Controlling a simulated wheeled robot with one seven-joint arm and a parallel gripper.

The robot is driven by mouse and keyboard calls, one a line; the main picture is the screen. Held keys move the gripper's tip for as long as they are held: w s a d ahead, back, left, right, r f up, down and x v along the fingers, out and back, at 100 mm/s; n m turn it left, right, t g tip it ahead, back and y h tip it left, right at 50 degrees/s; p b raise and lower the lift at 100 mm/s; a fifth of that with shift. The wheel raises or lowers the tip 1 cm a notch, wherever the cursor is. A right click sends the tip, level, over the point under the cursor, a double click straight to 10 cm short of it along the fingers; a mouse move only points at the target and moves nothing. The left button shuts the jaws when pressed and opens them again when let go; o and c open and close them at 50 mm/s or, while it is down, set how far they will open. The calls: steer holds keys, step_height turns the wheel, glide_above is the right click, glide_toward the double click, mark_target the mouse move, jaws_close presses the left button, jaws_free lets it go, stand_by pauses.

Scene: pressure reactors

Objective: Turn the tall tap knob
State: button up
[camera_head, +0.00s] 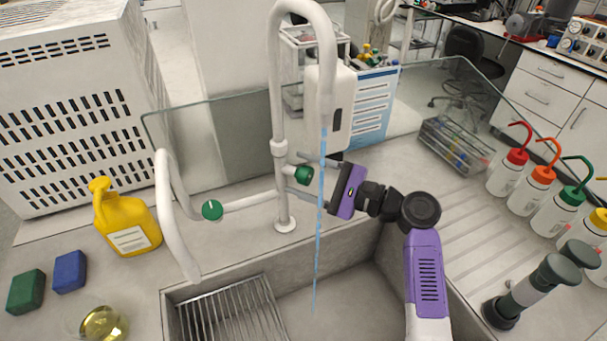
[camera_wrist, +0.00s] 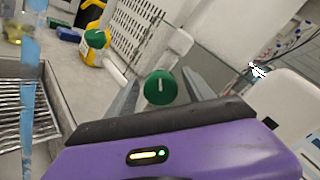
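The tall white tap (camera_head: 278,100) rises from the sink's back ledge and arches over the basin. Its round green knob (camera_head: 303,174) is on the lower post; in the wrist view the knob (camera_wrist: 160,88) shows a short, near-upright pale mark. My gripper (camera_head: 296,174) comes from the right, with one finger above the knob and one below. In the wrist view the fingers of my gripper (camera_wrist: 160,78) stand on either side of the knob with visible gaps, so it is open. A blue water stream (camera_head: 320,200) falls from the spout into the sink.
A lower white tap (camera_head: 170,200) with its own green knob (camera_head: 212,210) stands left. A yellow jug (camera_head: 125,220), sponges and a flask are on the left counter. A glass screen (camera_head: 220,135) stands behind. Wash bottles (camera_head: 508,172) line the right.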

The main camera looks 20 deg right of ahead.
mark_target(311, 178)
steer(key=b+v, duration=0.1)
steer(key=v, duration=0.5)
steer(key=shift+s+d+f, duration=0.1)
steer(key=shift+s+d, duration=0.05)
steer(key=shift+d, duration=0.05)
steer(key=shift+s+d, duration=0.4)
steer(key=shift+s, duration=0.15)
